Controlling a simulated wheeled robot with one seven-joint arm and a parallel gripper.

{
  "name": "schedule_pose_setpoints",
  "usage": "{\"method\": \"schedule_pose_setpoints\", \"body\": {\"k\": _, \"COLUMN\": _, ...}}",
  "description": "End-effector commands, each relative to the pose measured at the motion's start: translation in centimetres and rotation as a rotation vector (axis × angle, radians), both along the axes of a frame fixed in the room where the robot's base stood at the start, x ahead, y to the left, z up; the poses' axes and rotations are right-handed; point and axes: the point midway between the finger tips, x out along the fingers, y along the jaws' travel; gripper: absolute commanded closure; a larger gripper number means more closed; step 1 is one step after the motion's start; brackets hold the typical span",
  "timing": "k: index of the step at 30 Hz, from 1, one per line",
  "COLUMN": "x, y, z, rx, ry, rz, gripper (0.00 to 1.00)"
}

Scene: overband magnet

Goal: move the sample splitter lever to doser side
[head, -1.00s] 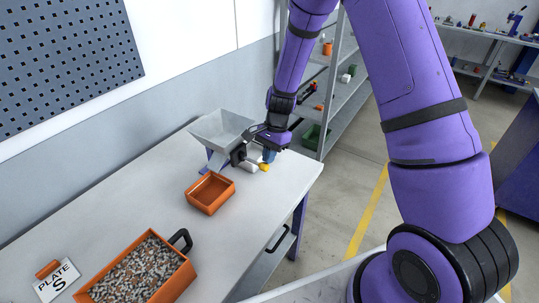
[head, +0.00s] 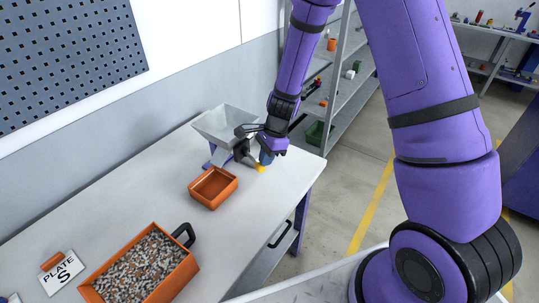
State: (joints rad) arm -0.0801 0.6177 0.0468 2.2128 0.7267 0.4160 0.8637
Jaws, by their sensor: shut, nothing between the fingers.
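The sample splitter stands at the far end of the white table, with a grey hopper (head: 226,124) on top and a blue-purple stand (head: 217,157) below. My gripper (head: 243,143) is shut and empty at the right side of the hopper. The lever cannot be made out; my gripper and wrist cover that side of the splitter. A small yellow piece (head: 261,168) shows just under my wrist. I cannot tell whether my fingers touch any part of the splitter.
An empty orange tray (head: 232,188) sits in front of the splitter. Grey shelving (head: 338,92) stands behind the table.

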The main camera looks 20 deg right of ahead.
Motion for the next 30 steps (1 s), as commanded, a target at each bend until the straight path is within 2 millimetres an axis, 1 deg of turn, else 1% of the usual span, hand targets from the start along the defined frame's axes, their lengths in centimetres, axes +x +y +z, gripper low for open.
{"method": "schedule_pose_setpoints", "body": {"k": 6, "x": -0.44, "y": 0.73, "z": -0.09, "rx": 0.0, "ry": 0.002, "rz": -0.003, "gripper": 1.0}}
{"method": "schedule_pose_setpoints", "body": {"k": 13, "x": -0.51, "y": 1.01, "z": -0.06, "rx": 0.0, "ry": 0.001, "rz": -0.002, "gripper": 1.0}}
{"method": "schedule_pose_setpoints", "body": {"k": 26, "x": -0.46, "y": 0.98, "z": -0.02, "rx": 0.0, "ry": 0.0, "rz": -0.002, "gripper": 1.0}}
{"method": "schedule_pose_setpoints", "body": {"k": 30, "x": -0.28, "y": 0.32, "z": 0.13, "rx": -0.001, "ry": 0.0, "rz": -0.003, "gripper": 1.0}}
